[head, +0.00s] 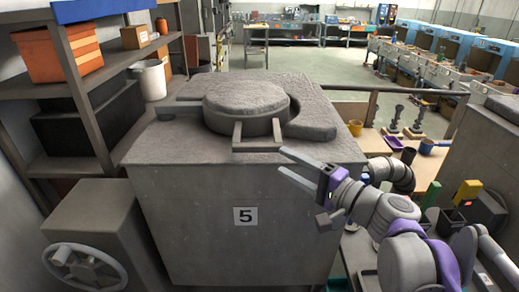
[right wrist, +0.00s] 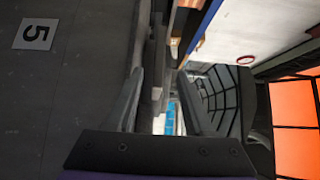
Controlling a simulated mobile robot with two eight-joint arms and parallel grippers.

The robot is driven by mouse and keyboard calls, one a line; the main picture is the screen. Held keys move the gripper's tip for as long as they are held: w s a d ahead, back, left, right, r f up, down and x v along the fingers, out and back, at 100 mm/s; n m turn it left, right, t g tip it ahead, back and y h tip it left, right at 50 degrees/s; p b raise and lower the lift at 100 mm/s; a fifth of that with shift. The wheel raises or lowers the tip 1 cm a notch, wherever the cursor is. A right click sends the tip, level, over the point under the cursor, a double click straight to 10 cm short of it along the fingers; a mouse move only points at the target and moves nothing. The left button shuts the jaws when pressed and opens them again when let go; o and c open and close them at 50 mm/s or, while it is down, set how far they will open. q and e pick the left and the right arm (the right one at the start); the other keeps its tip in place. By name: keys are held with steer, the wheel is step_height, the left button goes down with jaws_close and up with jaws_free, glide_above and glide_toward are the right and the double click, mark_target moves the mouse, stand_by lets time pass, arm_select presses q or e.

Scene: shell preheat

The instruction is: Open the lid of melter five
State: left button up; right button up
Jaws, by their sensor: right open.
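Melter five (head: 190,190) is a large grey block with a "5" label (head: 246,216) on its front; the label also shows at the upper left of the right wrist view (right wrist: 37,35). Its round, rough grey lid (head: 245,95) lies flat on top, looking closed. A bar handle (head: 257,149) on two short arms sticks out at the lid's front. My right gripper (head: 282,161) is open and empty, its fingers pointing left near the handle's right end. I cannot tell whether they touch. The fingers also show in the right wrist view (right wrist: 160,80). My left gripper is out of view.
A shelf rack with an orange bin (head: 58,53) and a white bucket (head: 150,80) stands at the left. A smaller grey block with a handwheel (head: 85,268) is at front left. A bench with cups and tools (head: 405,140) is at the right. Open floor lies behind.

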mark_target(261, 149)
steer(key=x, duration=0.8)
steer(key=shift+w+a+f, duration=0.1)
steer(key=shift+a, duration=0.05)
jaws_close()
stand_by(1.1)
